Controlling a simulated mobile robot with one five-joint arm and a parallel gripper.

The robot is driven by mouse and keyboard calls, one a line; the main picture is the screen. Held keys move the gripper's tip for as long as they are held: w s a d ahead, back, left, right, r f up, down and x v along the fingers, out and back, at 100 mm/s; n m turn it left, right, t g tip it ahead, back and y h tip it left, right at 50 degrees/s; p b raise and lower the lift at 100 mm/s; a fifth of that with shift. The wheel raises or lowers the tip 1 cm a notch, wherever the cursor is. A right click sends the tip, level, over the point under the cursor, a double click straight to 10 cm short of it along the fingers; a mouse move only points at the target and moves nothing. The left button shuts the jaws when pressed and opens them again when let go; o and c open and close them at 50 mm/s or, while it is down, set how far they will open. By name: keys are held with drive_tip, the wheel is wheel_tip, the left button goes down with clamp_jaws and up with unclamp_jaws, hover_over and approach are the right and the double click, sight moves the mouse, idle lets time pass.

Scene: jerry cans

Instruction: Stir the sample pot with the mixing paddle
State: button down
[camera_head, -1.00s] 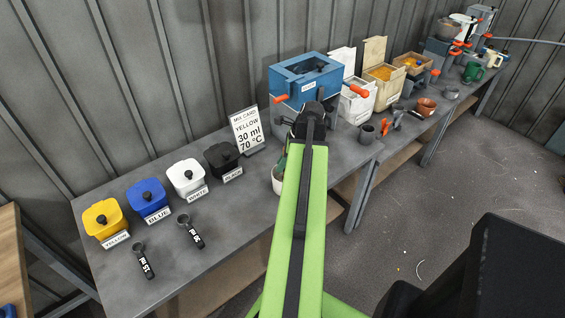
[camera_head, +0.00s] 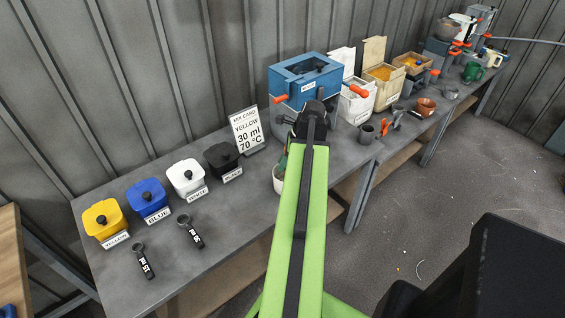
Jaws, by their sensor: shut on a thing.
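A pale sample pot (camera_head: 278,181) stands on the grey bench at its front edge, partly hidden behind my green arm. A thin green upright piece, likely the mixing paddle (camera_head: 283,162), shows at the pot's mouth beside the arm. My gripper (camera_head: 290,120) is at the dark end of the arm, above and behind the pot. It is shut on the paddle, but its fingertips and the grip are mostly hidden by the arm. I cannot tell how deep the paddle is in the pot.
Yellow (camera_head: 104,219), blue (camera_head: 148,198), white (camera_head: 186,176) and black (camera_head: 222,157) lidded tubs stand at left, with two scoops (camera_head: 191,232) before them. A mix card (camera_head: 246,131) and a blue box (camera_head: 305,80) stand behind. Cups and containers fill the right bench.

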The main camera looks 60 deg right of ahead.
wheel_tip(320, 180, up, 9)
drive_tip(key=p, duration=0.8)
drive_tip(key=shift+f, duration=0.1)
wheel_tip(320, 180, up, 4)
drive_tip(key=p, duration=0.4)
drive_tip(key=shift+f, duration=0.1)
drive_tip(key=shift+s+d+f+b, duration=0.15)
drive_tip(key=shift+s+f+b, duration=0.05)
drive_tip(key=shift+f+b, duration=0.6)
drive_tip(key=shift+s+d, duration=0.2)
drive_tip(key=shift+s, duration=0.15)
